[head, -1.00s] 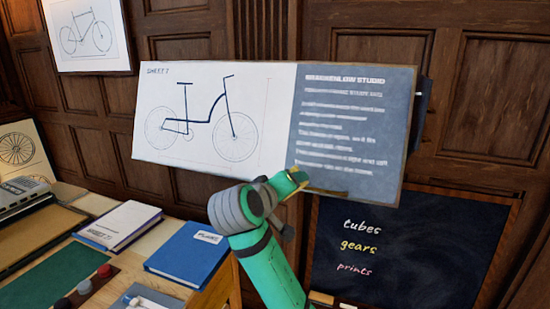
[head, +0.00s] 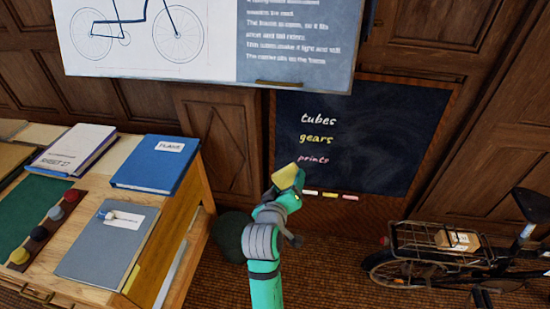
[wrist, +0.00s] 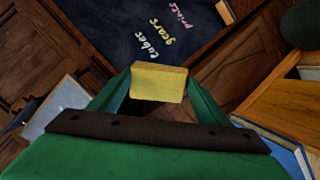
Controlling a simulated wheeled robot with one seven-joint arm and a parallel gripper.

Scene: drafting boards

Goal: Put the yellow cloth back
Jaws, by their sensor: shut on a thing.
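The yellow cloth (head: 286,177) is a folded, block-like piece at the tip of my gripper (head: 292,190), in front of the chalkboard's lower left corner in the head view. In the wrist view the cloth (wrist: 158,83) is pinched between the two green fingers of my gripper (wrist: 158,92). The chalkboard (head: 390,130) reads "tubes", "gears" and "prints" and also shows at the top of the wrist view (wrist: 115,30). White, yellow and pink chalks (head: 330,195) sit along its lower edge. I cannot tell how far the cloth is from the board.
A wooden desk (head: 190,205) at left bears a blue book (head: 155,163), a grey folder (head: 95,250) and other books. A dark round thing (head: 232,235) is on the floor beside it. A bicycle (head: 430,258) with a rack stands at right. A drawing sheet (head: 200,55) hangs above.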

